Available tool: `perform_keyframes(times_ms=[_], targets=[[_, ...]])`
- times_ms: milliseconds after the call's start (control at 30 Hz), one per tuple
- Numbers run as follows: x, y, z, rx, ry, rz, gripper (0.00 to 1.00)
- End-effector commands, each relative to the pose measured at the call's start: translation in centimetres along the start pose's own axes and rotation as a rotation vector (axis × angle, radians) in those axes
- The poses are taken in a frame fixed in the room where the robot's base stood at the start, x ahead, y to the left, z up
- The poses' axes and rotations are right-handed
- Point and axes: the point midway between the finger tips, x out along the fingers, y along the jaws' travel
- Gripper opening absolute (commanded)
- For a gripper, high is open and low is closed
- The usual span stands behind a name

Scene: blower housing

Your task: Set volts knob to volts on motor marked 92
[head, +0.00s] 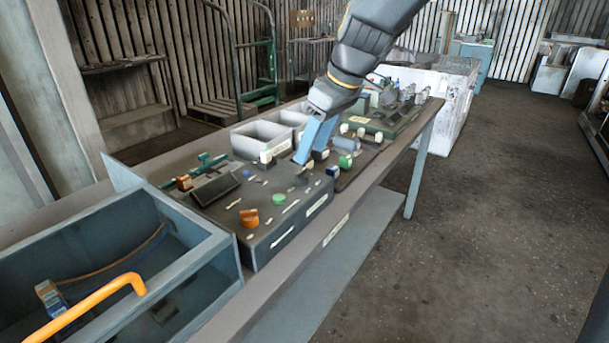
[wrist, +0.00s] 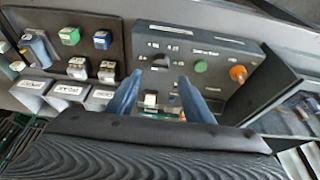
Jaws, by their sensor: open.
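A dark control box (head: 285,228) lies on the bench, with an orange knob (head: 249,218) and a green button (head: 279,199). In the wrist view, a black knob (wrist: 160,61) with small white marks around it sits on the box's panel (wrist: 220,45); its lettering is too small to read. My gripper (head: 309,158) points down over the far end of the box. It is open, its two blue fingers (wrist: 160,76) on either side of the black knob, with no clear contact. Motors (head: 405,96) stand on a green board farther along the bench; no number 92 is legible.
A tray holds blocks with green (wrist: 69,35) and blue (wrist: 102,39) tops beside the box. Pale open bins (head: 262,137) stand behind it. A blue-grey open crate (head: 215,243) with an orange handle (head: 95,303) is at near left. The floor at right is clear.

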Motion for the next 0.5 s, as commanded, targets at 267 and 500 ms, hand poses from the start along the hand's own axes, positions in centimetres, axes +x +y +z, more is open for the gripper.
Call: perform_keyframes(times_ms=[267, 500], targets=[[4.0, -0.1, 0.1, 0.0, -0.004, -0.003, 0.47], [6.7, 0.0, 0.1, 0.002, -0.002, -0.001, 0.47]])
